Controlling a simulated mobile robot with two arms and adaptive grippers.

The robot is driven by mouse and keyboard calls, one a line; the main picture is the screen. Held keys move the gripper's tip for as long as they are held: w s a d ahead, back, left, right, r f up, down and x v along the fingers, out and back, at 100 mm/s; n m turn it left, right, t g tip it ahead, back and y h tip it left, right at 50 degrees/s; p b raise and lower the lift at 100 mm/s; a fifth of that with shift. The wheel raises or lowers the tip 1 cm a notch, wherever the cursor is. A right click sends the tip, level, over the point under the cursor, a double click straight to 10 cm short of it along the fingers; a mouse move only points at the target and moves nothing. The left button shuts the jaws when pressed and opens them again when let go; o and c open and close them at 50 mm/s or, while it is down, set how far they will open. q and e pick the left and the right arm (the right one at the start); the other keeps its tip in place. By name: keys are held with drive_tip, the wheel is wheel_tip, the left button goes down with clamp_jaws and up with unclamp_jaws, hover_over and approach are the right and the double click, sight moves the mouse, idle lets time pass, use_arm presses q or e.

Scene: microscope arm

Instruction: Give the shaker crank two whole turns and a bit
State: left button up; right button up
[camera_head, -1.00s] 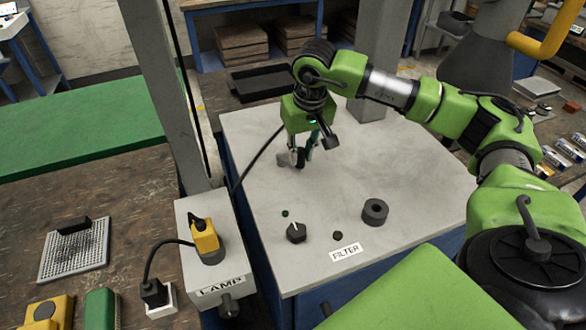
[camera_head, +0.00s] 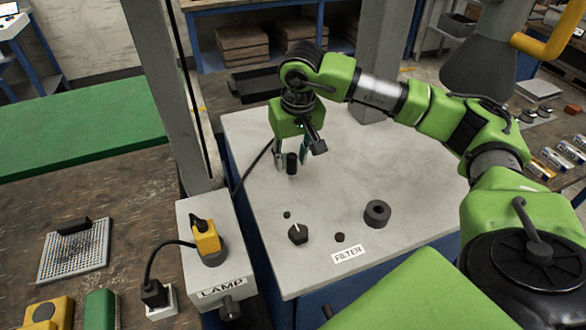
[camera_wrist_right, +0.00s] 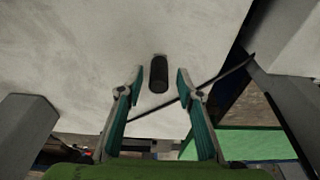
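The black upright cylinder, which looks like the crank's handle (camera_head: 292,163), stands near the back left of the grey worktop (camera_head: 350,160). My right gripper (camera_head: 287,158) reaches down around it from above. In the right wrist view the black handle (camera_wrist_right: 159,74) lies between the two fingertips (camera_wrist_right: 160,82), with a gap on each side. The right gripper is open and does not appear to touch the handle. The rest of the crank is hidden or cannot be made out. My left gripper is not in view.
A pointer knob (camera_head: 298,234), a black ring-shaped knob (camera_head: 377,213) and a FILTER label (camera_head: 349,254) are on the worktop's front part.

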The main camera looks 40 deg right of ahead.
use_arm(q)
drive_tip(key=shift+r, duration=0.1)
use_arm(e)
drive_tip(key=shift+r, duration=0.1)
drive_tip(key=shift+w+d+p+v, duration=0.1)
drive_tip(key=shift+w+p+v, duration=0.15)
drive_tip(key=shift+p+v, duration=0.85)
drive_tip(key=shift+w+d+p+v, duration=0.1)
drive_tip(key=shift+w+p+v, duration=0.35)
drive_tip(key=shift+v, duration=1)
drive_tip(key=shift+w+p+v, duration=0.1)
drive_tip(key=shift+p+v, duration=0.85)
drive_tip(key=shift+v, duration=0.35)
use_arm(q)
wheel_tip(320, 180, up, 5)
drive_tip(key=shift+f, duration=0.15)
use_arm(e)
drive_tip(key=shift+r, duration=0.15)
